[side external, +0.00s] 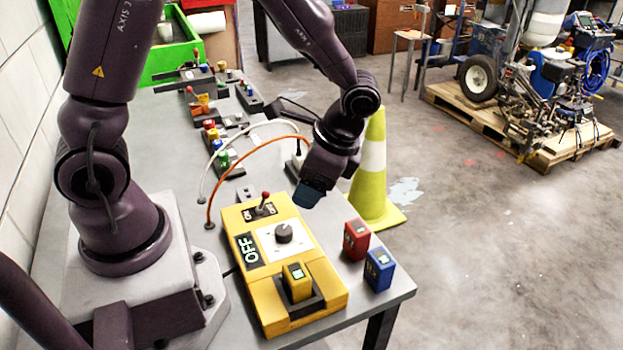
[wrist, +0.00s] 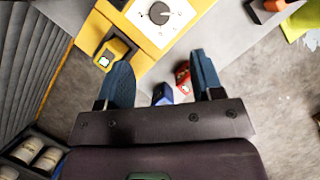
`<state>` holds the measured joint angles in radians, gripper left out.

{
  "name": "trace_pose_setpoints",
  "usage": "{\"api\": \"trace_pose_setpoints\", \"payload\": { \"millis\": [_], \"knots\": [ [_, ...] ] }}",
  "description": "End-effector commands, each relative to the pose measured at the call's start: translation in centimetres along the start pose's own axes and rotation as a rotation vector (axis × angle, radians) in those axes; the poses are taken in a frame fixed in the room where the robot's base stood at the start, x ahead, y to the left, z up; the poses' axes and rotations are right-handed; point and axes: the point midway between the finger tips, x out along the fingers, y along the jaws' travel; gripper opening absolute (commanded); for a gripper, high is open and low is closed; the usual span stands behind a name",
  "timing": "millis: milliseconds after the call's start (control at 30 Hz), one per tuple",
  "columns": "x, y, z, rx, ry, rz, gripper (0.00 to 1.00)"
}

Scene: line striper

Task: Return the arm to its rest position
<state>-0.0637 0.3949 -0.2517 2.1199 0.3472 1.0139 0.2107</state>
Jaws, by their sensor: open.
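My gripper (side external: 308,196) hangs above the table, near the far right edge of the yellow control box (side external: 325,277). In the wrist view my gripper (wrist: 160,78) has its two blue fingers apart, with nothing between the tips. The yellow box carries a red-tipped toggle lever (side external: 265,200), a dark round knob (side external: 284,232) on a white plate, a dark OFF label (side external: 247,251) and a yellow block (side external: 297,282) seated in a dark holder at its near end. The knob (wrist: 159,13) and the yellow block (wrist: 111,52) also show in the wrist view.
A red block (side external: 356,239) and a blue block (side external: 379,269) stand at the table's right edge. A yellow-green cone (side external: 375,190) stands beyond that edge. White and orange cables (side external: 250,145) arch over the table behind the box. Several small switch boxes line the far table.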

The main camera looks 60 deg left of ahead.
Motion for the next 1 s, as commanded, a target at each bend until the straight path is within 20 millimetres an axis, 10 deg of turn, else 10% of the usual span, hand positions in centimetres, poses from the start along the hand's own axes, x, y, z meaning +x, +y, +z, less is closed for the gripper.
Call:
{"api": "trace_pose_setpoints", "payload": {
  "millis": [467,1000],
  "knots": [
    [0.2,0.7,0.3,-0.063,0.003,0.031,0.61],
    [-9.3,2.5,9.4,-0.576,0.518,0.025,0.61]
  ]
}}
